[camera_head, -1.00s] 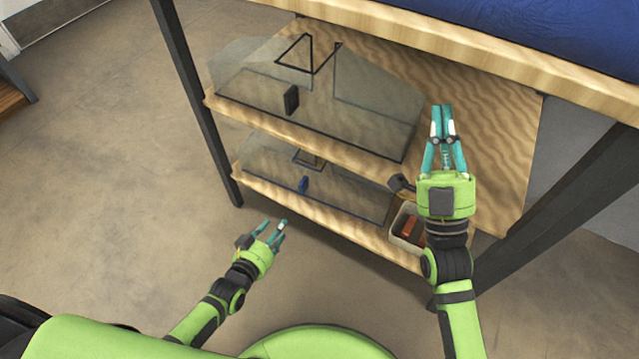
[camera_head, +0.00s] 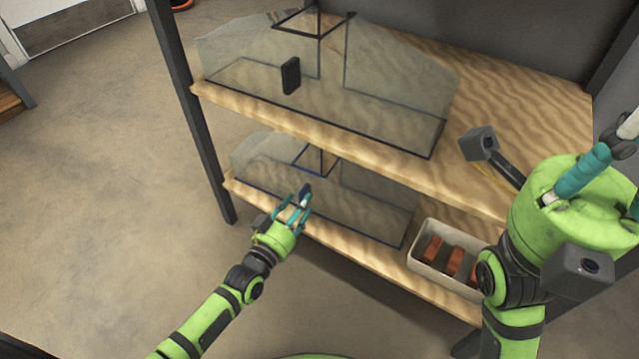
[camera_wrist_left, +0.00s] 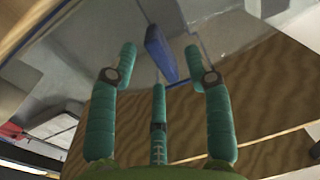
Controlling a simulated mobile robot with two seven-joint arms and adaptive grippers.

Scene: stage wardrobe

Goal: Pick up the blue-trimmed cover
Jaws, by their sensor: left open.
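The blue-trimmed cover (camera_head: 365,206) is a clear angular case with a blue handle (camera_head: 304,191), standing on the lower shelf. My left gripper (camera_head: 293,206) is open at the front of that handle. In the left wrist view the blue handle (camera_wrist_left: 160,53) shows between and just beyond the open left fingertips (camera_wrist_left: 160,62); I cannot tell whether they touch it. My right gripper (camera_head: 622,165) is large at the right edge, its fingers partly cut off, so its opening is unclear.
A similar clear cover with black trim (camera_head: 400,105) and a black handle (camera_head: 291,76) stands on the upper shelf (camera_head: 330,138), above my left gripper. A pale bin (camera_head: 412,262) with reddish blocks sits right of the blue-trimmed cover. Open floor lies left.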

